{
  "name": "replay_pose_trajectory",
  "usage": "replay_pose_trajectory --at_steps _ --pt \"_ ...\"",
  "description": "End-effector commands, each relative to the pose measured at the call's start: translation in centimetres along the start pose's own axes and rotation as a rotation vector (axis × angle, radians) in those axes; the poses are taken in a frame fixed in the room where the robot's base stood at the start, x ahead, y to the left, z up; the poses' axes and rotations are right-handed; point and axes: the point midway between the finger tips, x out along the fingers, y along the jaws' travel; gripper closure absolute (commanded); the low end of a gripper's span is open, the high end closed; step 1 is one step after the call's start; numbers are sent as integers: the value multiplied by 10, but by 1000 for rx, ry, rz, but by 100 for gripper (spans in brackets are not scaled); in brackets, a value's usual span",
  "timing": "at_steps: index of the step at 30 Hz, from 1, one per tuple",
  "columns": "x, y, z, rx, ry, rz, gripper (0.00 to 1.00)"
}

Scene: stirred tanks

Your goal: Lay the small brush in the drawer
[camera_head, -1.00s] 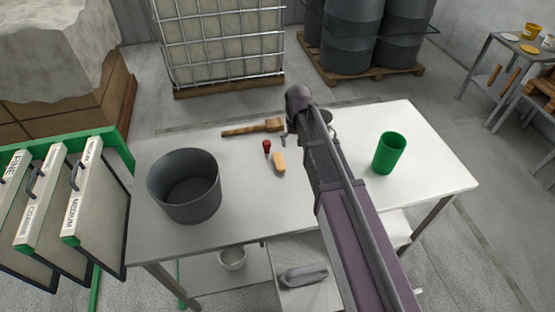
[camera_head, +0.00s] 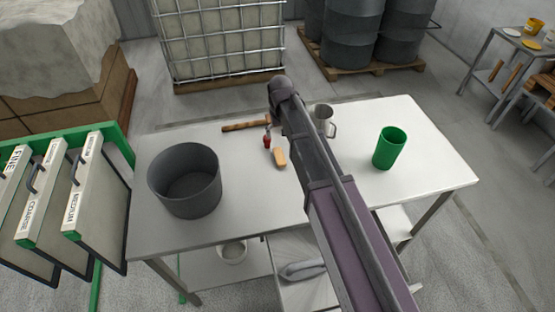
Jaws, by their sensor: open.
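A small tan piece (camera_head: 280,158), which may be the small brush, lies on the white table near its middle; it is too small to be sure. A small red piece (camera_head: 267,143) is just left of it. My gripper (camera_head: 267,131) is open at the arm's end, just above or behind the red piece; whether it touches is unclear. My arm hides part of the table. A pale open drawer (camera_head: 318,290) shows below the table's front edge, partly behind my arm. A grey object (camera_head: 302,270) lies in it.
A dark grey tub (camera_head: 184,182) stands left on the table (camera_head: 420,140). A wooden-handled tool (camera_head: 240,126) lies behind. A metal mug (camera_head: 325,121) and green cup (camera_head: 390,148) stand right of my arm. Labelled panels (camera_head: 95,200) hang at the left.

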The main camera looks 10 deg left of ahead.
Motion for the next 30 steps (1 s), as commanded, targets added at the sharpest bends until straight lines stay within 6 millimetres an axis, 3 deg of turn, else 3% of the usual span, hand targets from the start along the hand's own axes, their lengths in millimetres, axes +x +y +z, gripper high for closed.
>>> replay_pose_trajectory --at_steps 21,30 --pt "59 1 0 1 0 0 9" --pt "75 1 0 2 0 0 9"
